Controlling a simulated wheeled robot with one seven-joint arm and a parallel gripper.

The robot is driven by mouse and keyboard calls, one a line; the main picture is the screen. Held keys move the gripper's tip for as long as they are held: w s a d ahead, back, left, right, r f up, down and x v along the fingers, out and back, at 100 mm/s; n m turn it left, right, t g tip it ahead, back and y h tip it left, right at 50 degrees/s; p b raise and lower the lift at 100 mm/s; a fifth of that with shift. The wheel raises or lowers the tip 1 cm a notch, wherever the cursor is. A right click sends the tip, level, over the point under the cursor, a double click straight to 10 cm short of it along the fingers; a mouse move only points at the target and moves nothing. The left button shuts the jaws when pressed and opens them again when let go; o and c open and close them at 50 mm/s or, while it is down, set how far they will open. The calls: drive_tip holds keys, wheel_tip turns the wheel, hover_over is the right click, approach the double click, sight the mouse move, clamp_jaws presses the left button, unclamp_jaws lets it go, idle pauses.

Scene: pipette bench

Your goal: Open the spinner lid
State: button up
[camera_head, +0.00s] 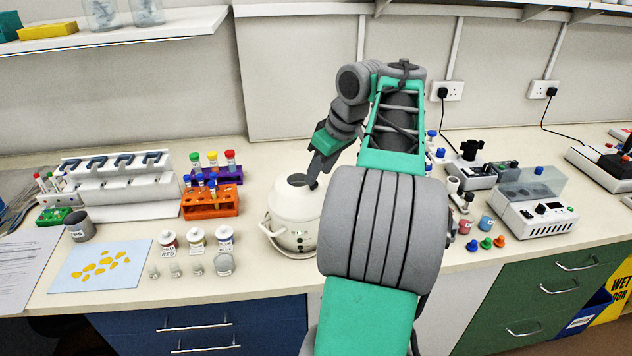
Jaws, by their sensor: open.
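The spinner (288,226) is a round white device standing on the bench in the middle of the view. Its domed lid (292,204) looks closed, with a dark spot on top. My gripper (312,184) reaches down from the upper right to the top of the lid. Its dark fingers are open at the lid's top right; I cannot tell whether they touch it. My arm hides the spinner's right side and the bench behind it.
Left of the spinner stand small bottles (196,240), an orange tube rack (210,203) and a white pipette stand (125,190). To the right are small coloured caps (485,243) and a white device with a clear cover (535,205). A shelf (120,36) hangs at upper left.

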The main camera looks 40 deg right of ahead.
sight(316, 184)
drive_tip(key=x, duration=0.3)
drive_tip(key=shift+c, duration=0.3)
clamp_jaws()
idle(1.1)
